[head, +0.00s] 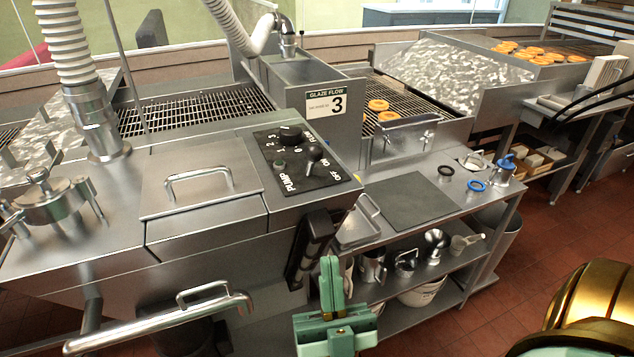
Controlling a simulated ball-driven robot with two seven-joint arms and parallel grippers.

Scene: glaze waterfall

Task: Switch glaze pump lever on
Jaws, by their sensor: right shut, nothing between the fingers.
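The glaze pump lever (313,154) has a dark knob and stands on a black control panel (318,183) on top of the steel glaze machine. The panel has PUMP, ON and OFF markings around the lever; I cannot tell clearly which marking it sits at. My right gripper (331,264), green, is at the bottom middle in front of the machine. It is shut and empty, its fingers pointing up, below the panel and apart from the lever. My left gripper is out of view.
A black handle-like part (311,250) sits on the machine's front, close to my right gripper. A steel rail (160,325) runs along the lower left. A shelved side table (410,201) stands to the right.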

